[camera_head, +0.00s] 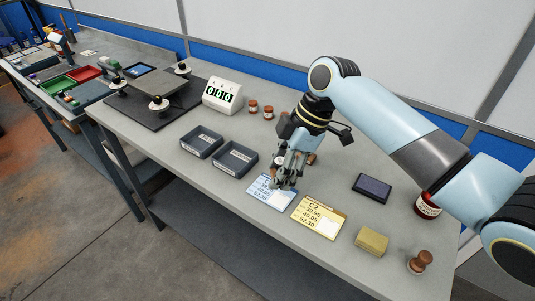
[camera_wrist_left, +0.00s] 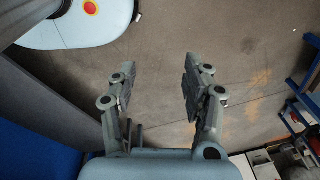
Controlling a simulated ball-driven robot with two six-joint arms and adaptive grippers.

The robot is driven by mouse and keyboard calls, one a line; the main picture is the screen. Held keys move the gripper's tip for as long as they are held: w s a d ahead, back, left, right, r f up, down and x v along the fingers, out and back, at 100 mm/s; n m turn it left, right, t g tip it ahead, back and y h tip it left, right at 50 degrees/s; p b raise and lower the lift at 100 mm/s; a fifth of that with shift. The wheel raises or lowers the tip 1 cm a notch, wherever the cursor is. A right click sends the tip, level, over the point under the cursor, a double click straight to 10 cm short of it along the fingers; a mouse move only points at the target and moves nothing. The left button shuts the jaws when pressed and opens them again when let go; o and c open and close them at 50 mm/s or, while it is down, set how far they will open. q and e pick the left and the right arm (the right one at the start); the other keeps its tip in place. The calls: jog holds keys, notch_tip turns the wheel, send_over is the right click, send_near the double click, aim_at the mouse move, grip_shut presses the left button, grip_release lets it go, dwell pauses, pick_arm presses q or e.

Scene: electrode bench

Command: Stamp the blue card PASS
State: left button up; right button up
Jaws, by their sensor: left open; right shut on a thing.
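The blue card (camera_head: 266,196) lies flat on the bench, with printed numbers and a pale blank patch. My right gripper (camera_head: 284,180) is over its upper right part, shut on what seems to be a stamp, mostly hidden by the fingers. I cannot tell whether it touches the card. A second brown stamp (camera_head: 419,262) stands near the front right of the bench. A dark ink pad (camera_head: 372,188) lies to the right. My left gripper (camera_wrist_left: 158,70) is open and empty above the floor in the left wrist view.
A yellow card (camera_head: 315,222) lies right of the blue one, then a yellowish block (camera_head: 371,241). Two grey trays (camera_head: 235,160) stand to the left.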

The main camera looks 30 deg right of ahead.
aim_at(274, 201)
jog(key=shift+s+f+b, duration=0.25)
jog(key=shift+f+b, duration=0.55)
jog(key=shift+b, duration=0.1)
notch_tip(274, 201, down, 4)
jog(key=b, duration=0.4)
jog(key=shift+w, duration=0.1)
jog(key=shift+f+b, duration=0.15)
jog(key=shift+b, duration=0.25)
pick_arm(q)
notch_tip(274, 201, down, 7)
jog(key=s, duration=0.1)
jog(key=shift+s+r, duration=0.15)
jog(key=shift+s, duration=0.05)
jog(key=shift+f, duration=0.25)
pick_arm(e)
jog(key=shift+f, duration=0.45)
pick_arm(q)
jog(key=shift+w+r, duration=0.1)
jog(key=shift+r, duration=0.15)
pick_arm(e)
jog(key=shift+f, duration=0.1)
pick_arm(q)
jog(key=shift+r, duration=0.1)
pick_arm(e)
notch_tip(274, 201, up, 7)
jog(key=p, duration=0.7)
jog(key=shift+p, duration=0.4)
pick_arm(q)
notch_tip(274, 201, up, 7)
jog(key=shift+r, duration=0.2)
